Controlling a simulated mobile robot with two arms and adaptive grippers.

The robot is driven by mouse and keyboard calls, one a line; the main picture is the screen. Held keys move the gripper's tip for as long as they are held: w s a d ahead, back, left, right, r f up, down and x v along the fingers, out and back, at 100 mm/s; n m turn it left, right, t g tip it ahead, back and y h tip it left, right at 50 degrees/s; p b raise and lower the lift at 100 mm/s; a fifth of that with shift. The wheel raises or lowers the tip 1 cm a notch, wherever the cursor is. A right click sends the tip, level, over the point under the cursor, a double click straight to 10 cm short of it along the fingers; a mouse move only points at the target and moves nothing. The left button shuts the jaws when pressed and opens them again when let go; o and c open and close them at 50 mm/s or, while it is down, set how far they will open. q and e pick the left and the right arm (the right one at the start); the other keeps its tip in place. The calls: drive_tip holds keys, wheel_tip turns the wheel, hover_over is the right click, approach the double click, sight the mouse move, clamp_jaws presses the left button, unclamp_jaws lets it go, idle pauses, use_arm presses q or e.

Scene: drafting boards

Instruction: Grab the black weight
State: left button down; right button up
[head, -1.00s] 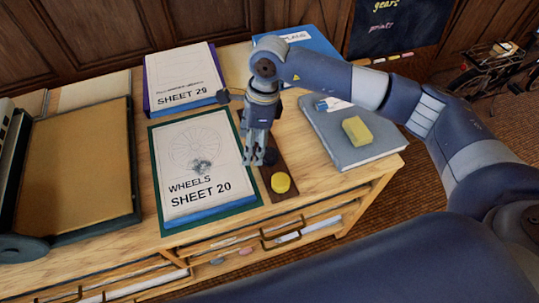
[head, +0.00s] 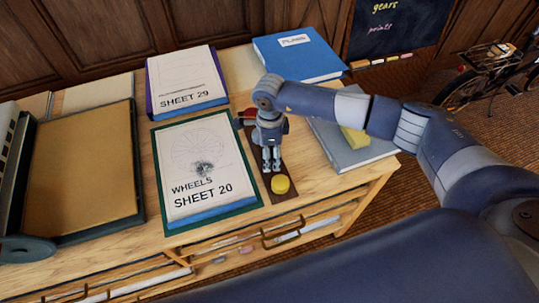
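My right gripper (head: 271,166) points down over a dark brown strip (head: 262,184) on the wooden desk. Its two fingers show a narrow gap between them, low over the strip's middle. I cannot make out the black weight; the gripper may be hiding it, and I cannot tell whether the fingers hold anything. A yellow round weight (head: 280,184) sits on the near end of the strip, just in front of the fingertips. A red piece (head: 246,116) shows at the strip's far end, partly behind the gripper. My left gripper is out of view.
The WHEELS SHEET 20 stack (head: 200,165) lies close left of the strip. SHEET 29 (head: 184,80) and a blue binder (head: 297,52) lie behind. A grey book (head: 352,157) with a yellow block (head: 354,140) is on the right, partly under my arm.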

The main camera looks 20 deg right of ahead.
drive_tip(key=shift+f, duration=0.55)
drive_tip(key=shift+r, duration=0.1)
drive_tip(key=c, duration=1.6)
drive_tip(key=shift+o, duration=0.2)
